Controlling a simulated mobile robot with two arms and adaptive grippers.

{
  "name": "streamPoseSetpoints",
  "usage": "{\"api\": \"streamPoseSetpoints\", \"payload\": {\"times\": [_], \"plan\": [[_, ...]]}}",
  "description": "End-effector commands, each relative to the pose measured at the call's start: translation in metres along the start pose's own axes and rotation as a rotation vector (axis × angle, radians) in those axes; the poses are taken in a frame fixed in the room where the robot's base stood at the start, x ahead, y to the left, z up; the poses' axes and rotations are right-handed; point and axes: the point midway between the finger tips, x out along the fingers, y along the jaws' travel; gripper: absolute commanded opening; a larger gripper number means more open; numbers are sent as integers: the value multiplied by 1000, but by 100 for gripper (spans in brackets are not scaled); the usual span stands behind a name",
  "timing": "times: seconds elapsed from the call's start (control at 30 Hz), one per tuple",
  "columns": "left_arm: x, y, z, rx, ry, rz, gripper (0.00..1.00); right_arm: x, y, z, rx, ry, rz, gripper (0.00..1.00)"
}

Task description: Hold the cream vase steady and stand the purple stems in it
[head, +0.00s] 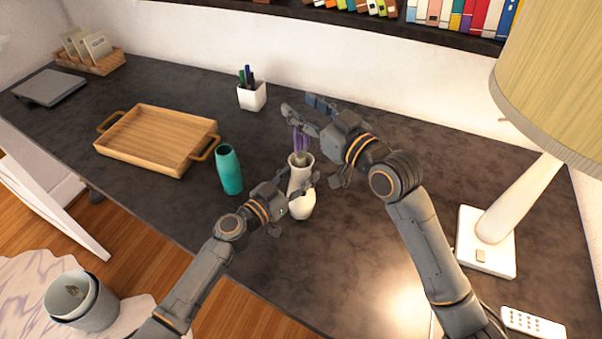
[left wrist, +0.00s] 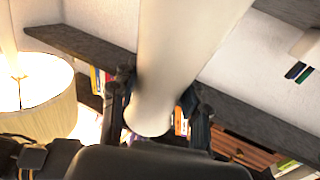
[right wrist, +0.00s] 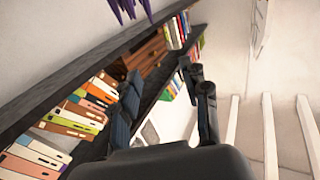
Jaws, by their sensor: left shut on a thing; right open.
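The cream vase (head: 301,206) stands on the dark desk and shows large in the left wrist view (left wrist: 180,45). In the right wrist view the purple tips (right wrist: 128,8) show at the top edge, outside the open fingers.
A teal vase (head: 229,170) stands left of the cream vase. Behind are a wooden tray (head: 150,141) and a white pen cup (head: 252,97). A lamp (head: 515,215) and a remote (head: 533,324) are at the right. The desk between the vase and lamp is clear.

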Motion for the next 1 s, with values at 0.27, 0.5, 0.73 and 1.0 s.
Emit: {"api": "streamPoseSetpoints", "payload": {"times": [0.27,0.5,0.73,1.0], "plan": [[0,-1,1,1,-2,-2,0,-58,0,2,-4,-4,0,46],[0,0,1,1,-1,-1,0,-98,0,2,-2,-3,0,46],[0,0,1,0,-1,-1,0,-109,-1,0,0,0,-1,46],[0,0,1,0,-1,-1,56,-109,0,0,0,0,-1,46]]}}
